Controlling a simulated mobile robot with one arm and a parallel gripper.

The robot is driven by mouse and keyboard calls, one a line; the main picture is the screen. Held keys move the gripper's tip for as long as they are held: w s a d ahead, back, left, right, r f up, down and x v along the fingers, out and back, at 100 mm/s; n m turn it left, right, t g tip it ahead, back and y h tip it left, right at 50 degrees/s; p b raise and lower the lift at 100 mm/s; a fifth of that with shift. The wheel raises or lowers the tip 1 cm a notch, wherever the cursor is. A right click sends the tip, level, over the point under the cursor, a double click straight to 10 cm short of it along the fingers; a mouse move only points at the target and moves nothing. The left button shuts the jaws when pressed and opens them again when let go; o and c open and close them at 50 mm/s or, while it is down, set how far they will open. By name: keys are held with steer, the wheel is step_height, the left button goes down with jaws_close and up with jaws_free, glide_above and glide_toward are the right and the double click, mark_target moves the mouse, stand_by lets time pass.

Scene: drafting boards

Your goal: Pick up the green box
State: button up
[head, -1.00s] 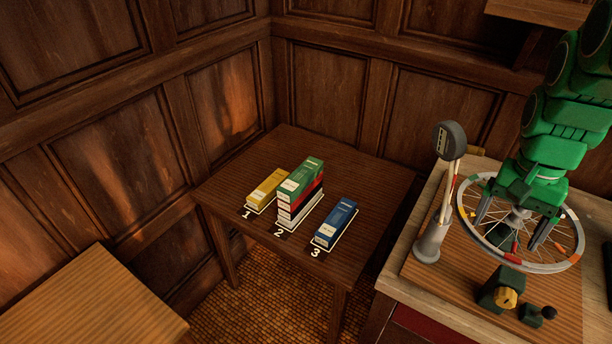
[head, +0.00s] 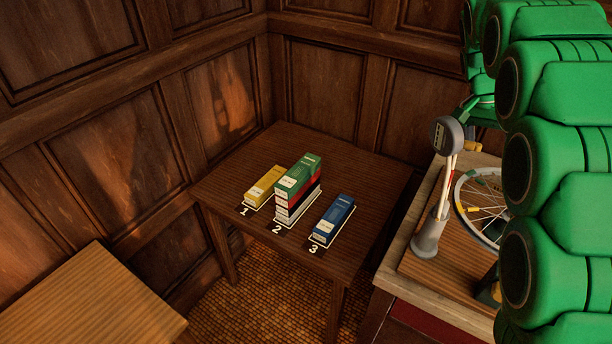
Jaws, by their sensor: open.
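The green box (head: 300,174) lies flat on top of a stack at the mark numbered 2 on the dark wooden table. Under it in the stack are a red box (head: 301,190), a black box and a white box (head: 298,209). A yellow box (head: 263,186) lies alone to its left at mark 1. A blue box (head: 333,219) lies alone to its right at mark 3. My green arm fills the right side of the view. My gripper's fingers do not show.
The dark table (head: 350,165) is bare behind and around the boxes. To its right stands a workbench with a grey round-headed stand (head: 433,225) and a partly hidden spoked wheel (head: 482,205). Panelled walls close the corner behind. A lighter wooden top (head: 85,310) is at lower left.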

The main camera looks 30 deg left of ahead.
steer(key=w+a+f, duration=0.2)
steer(key=w+a, duration=0.2)
steer(key=a, duration=0.3)
steer(key=n+g+y, duration=0.2)
steer(key=n+y, duration=0.2)
glide_above(297, 170)
steer(key=f, duration=1)
steer(key=w+f, duration=0.1)
steer(key=f, duration=0.4)
steer(key=shift+d+f, duration=0.1)
steer(key=shift+f, duration=0.15)
steer(key=shift+s+a+f, duration=0.2)
steer(key=shift+s, duration=0.05)
steer(key=shift+f, duration=0.25)
steer(key=shift+s+f, duration=0.1)
steer(key=shift+f, duration=0.85)
steer(key=shift+d+f, duration=0.1)
steer(key=shift+f, duration=0.05)
